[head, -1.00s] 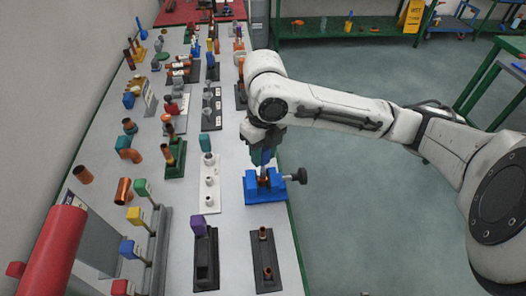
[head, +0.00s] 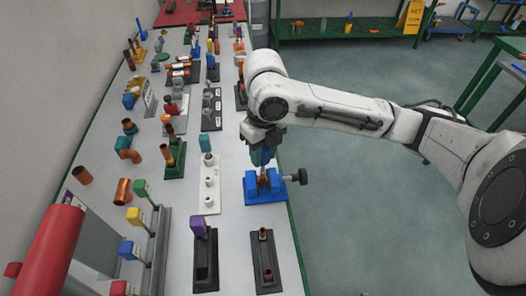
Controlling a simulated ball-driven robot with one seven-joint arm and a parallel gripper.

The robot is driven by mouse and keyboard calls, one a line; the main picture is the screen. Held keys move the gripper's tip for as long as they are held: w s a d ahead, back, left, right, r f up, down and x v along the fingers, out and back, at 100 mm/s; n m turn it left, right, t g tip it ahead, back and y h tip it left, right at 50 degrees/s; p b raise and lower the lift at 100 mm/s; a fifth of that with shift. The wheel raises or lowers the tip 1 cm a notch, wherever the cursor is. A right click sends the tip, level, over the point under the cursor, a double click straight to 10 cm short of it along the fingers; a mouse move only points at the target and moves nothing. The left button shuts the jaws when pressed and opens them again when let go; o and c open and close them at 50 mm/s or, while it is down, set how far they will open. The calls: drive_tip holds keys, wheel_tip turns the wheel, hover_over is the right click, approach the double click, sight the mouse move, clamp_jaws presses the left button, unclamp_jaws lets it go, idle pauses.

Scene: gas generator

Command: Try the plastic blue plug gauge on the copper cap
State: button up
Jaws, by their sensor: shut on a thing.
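My gripper (head: 263,153) is above the blue vise (head: 266,192) near the right edge of the long table. It points down and is shut on the blue plug gauge (head: 264,158), of which only a small part shows below the jaws. A copper-coloured piece, seemingly the copper cap (head: 263,181), sits between the jaws of the vise, mostly hidden. The plug gauge is right over it; I cannot tell whether it touches or enters it. The vise has a black knob (head: 298,176) on its right side.
A black holder with copper fittings (head: 265,258) stands in front of the vise. A white holder with pale fittings (head: 209,185) and a black holder with a purple-topped piece (head: 204,257) stand to the left. Several copper pipe pieces lie further left. Floor is open beyond the right table edge.

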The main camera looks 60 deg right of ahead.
drive_tip(key=shift+f, duration=0.15)
drive_tip(key=shift+f+b, duration=0.35)
drive_tip(key=shift+b, duration=0.1)
drive_tip(key=shift+f+b, duration=0.75)
drive_tip(key=shift+f, duration=0.05)
drive_tip(key=shift+r, duration=0.1)
drive_tip(key=shift+r+p, duration=1.1)
drive_tip(key=shift+r, duration=0.25)
drive_tip(key=shift+r+p, duration=1.45)
drive_tip(key=shift+r, duration=0.55)
